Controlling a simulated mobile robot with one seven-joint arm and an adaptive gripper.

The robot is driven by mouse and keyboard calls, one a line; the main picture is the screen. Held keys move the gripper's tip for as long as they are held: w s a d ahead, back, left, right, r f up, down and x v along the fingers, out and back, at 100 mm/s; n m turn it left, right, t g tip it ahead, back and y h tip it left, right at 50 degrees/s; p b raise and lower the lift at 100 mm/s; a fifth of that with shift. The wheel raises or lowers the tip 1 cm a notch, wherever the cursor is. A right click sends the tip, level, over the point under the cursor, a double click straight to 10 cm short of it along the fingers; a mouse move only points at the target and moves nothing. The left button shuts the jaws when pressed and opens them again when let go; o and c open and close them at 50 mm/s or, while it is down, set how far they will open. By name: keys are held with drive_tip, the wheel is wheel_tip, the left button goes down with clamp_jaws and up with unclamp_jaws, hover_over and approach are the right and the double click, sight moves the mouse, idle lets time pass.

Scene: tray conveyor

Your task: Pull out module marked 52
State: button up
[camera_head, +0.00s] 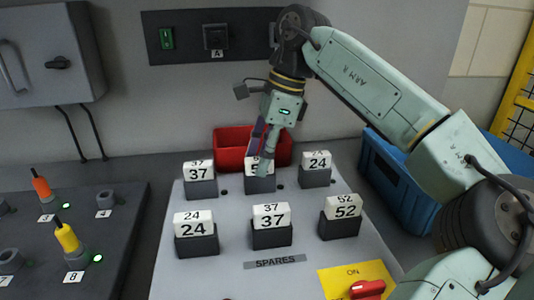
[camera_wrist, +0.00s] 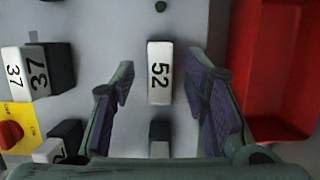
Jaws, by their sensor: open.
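A white-topped module marked 52 (camera_wrist: 160,72) stands upright between my spread fingers in the wrist view. In the head view it is the middle module of the back row (camera_head: 254,183), with its label partly hidden by a finger. My gripper (camera_head: 262,154) is open and points down over it; its fingers also show in the wrist view (camera_wrist: 160,92).
Modules marked 37 (camera_head: 199,174) and 24 (camera_head: 316,162) flank it; another 24 (camera_head: 193,222) and 37 (camera_head: 271,216) stand in front. A red bin (camera_head: 228,138) is close behind, a blue crate (camera_head: 385,180) at right. A red switch (camera_head: 367,289) is at the front.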

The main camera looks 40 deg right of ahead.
sight(252, 159)
drive_tip(key=shift+f, duration=0.1)
drive_tip(key=shift+c, duration=0.4)
clamp_jaws()
drive_tip(key=shift+r, duration=0.2)
drive_tip(key=shift+r+p, duration=2.4)
drive_tip(key=shift+r, duration=0.1)
drive_tip(key=shift+r+p, duration=1.9)
drive_tip(key=shift+r, duration=0.05)
